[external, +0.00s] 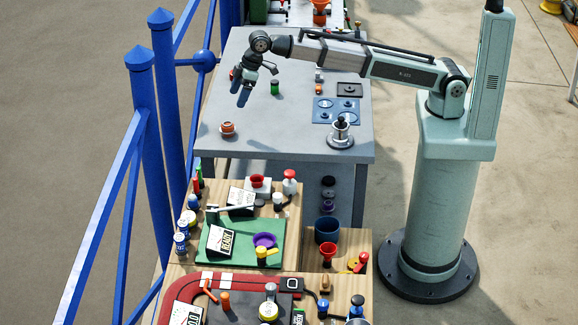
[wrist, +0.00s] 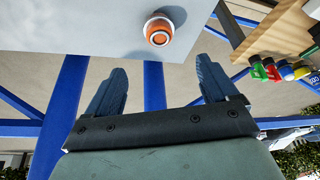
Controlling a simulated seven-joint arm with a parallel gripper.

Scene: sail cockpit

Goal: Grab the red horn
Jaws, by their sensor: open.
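My gripper (external: 243,97) is above the left part of the grey table, with its dark blue fingers pointing down. In the wrist view my gripper (wrist: 160,66) is open, with nothing between the fingers. I cannot tell for certain which thing is the horn. A red flared piece (external: 329,249) on the wooden bench at lower right looks like a horn or funnel. A white bottle with a red top (external: 290,182) stands farther back on the bench. My gripper is well away from both.
An orange-red round piece (external: 227,128) sits on the grey table (external: 290,135); it also shows ahead of the fingers in the wrist view (wrist: 158,30). Blue railings (external: 150,150) run along the left. The wooden bench (external: 345,280) is crowded with small items.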

